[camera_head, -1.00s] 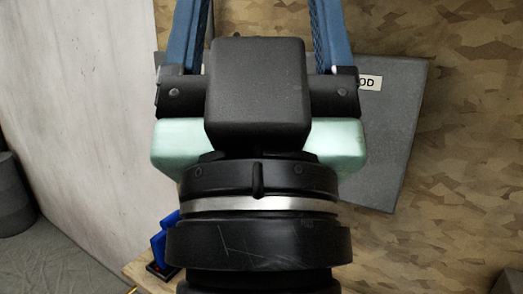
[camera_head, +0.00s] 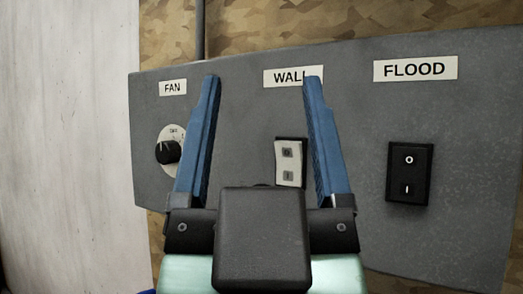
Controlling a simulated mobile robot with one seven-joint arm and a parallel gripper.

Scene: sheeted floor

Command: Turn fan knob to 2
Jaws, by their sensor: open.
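The fan knob (camera_head: 168,152) is a small black knob on a round pale dial, under the FAN label (camera_head: 173,87) at the left of a grey panel (camera_head: 350,120). The dial's markings are too small to read. My gripper (camera_head: 262,80) is open and empty, its two blue fingers pointing up in the picture. The left finger is just right of the dial and overlaps its right edge in view. The knob is not between the fingers. I cannot tell how far the fingers are from the panel.
A white rocker switch (camera_head: 289,163) under the WALL label (camera_head: 287,77) shows between the fingers. A black rocker switch (camera_head: 410,173) under the FLOOD label (camera_head: 415,69) is to the right. A pale wall (camera_head: 65,150) stands at the left, and a camouflage-patterned wall is behind the panel.

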